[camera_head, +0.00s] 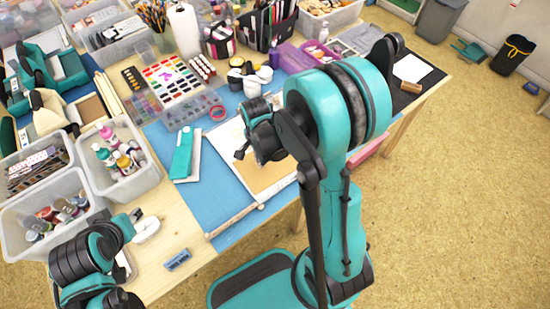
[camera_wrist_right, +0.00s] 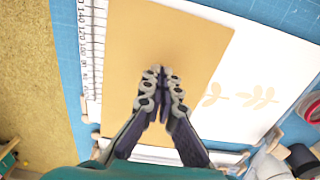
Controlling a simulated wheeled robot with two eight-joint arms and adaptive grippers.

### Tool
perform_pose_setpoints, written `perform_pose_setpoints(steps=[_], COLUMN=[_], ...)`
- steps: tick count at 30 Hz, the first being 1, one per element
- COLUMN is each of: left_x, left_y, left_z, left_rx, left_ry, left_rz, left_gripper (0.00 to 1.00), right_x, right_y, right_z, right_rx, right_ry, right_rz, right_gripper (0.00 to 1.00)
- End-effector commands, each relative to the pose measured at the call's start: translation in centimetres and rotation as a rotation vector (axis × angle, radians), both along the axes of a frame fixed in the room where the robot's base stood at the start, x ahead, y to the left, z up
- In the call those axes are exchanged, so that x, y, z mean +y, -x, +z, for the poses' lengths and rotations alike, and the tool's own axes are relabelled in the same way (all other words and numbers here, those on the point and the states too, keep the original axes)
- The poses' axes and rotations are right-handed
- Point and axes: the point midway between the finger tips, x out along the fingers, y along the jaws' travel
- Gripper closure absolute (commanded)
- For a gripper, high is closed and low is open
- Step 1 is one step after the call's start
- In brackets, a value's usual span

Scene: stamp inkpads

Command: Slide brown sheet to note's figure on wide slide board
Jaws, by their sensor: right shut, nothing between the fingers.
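The brown sheet (camera_wrist_right: 150,30) lies flat on the white slide board (camera_wrist_right: 270,62). In the head view the brown sheet (camera_head: 272,180) is partly hidden by my right arm. A numbered scale (camera_wrist_right: 90,50) runs along the board's edge beside the sheet. Pale tan leaf figures (camera_wrist_right: 262,97) show on the white surface beside the sheet. My right gripper (camera_wrist_right: 164,82) is shut and empty, its fingertips over the sheet; I cannot tell whether they touch it. In the head view it shows as the right gripper (camera_head: 240,153). My left arm is at the lower left; its fingers are not clear.
A blue mat (camera_head: 228,172) lies under the board. Bins of bottles (camera_head: 118,160) fill the left side. A white paper (camera_head: 412,68) lies on a dark mat at right.

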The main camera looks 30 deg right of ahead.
Motion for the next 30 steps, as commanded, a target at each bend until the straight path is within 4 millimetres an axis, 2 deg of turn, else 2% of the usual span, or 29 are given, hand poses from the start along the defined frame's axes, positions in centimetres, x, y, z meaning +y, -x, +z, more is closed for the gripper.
perform_pose_setpoints(steps=[17,30], left_x=[0.00,0.00], left_y=[0.00,0.00], left_z=[-0.05,-0.84], left_rx=[0.000,0.000], left_ry=[0.000,0.000], left_rz=[0.000,0.000], left_gripper=[0.65,0.65], right_x=[0.00,0.00], right_y=[0.00,-0.01], right_z=[-0.05,-0.90], right_rx=[0.000,0.000], right_ry=[0.000,0.000], right_rz=[0.000,0.000], right_gripper=[1.00,1.00])
